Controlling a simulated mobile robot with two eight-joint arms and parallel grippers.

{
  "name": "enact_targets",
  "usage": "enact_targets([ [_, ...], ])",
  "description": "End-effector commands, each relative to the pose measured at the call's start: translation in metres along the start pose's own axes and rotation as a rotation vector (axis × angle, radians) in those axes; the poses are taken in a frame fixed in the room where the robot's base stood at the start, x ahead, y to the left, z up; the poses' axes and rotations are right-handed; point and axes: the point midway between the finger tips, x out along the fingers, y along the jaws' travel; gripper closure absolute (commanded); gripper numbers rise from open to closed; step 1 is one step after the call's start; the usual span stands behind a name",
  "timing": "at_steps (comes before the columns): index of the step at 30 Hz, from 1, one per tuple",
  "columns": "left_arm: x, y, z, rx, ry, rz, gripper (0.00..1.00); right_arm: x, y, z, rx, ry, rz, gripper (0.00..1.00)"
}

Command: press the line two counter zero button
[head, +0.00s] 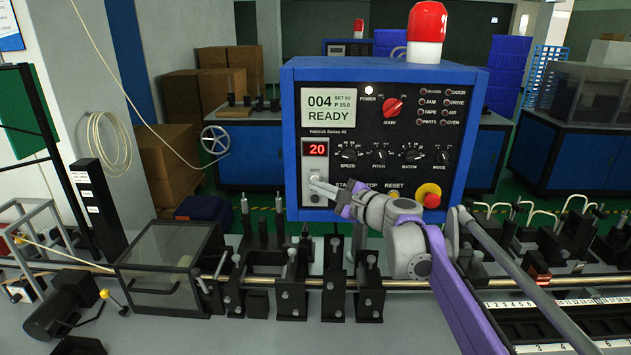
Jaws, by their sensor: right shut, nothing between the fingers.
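A blue control box (468,130) with a black panel stands in the middle of the head view. Its red counter display (316,149) reads 20. Just below the display is a light plate with a small button (314,180), partly covered by my right gripper. My right gripper (322,188) is shut and empty, with its fingertips at or just in front of that plate. I cannot tell whether they touch the button. The START and STOP labels below are partly hidden behind the gripper. My left gripper is not in view.
A red-and-yellow emergency stop (428,194) sits right of my gripper, and a red MAIN knob (393,107) above. The status screen (328,109) reads READY. Below runs a bench with black fixtures (291,285) and a clear-lidded box (165,265). Another panel (346,47) stands far behind.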

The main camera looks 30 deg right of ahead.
Motion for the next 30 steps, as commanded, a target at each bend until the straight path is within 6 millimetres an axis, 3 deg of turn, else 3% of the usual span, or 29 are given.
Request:
enact_targets([
  [30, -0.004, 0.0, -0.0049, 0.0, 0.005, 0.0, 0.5, 0.0064, -0.0045, -0.0047, 0.0, 0.0, 0.0, 1.0],
])
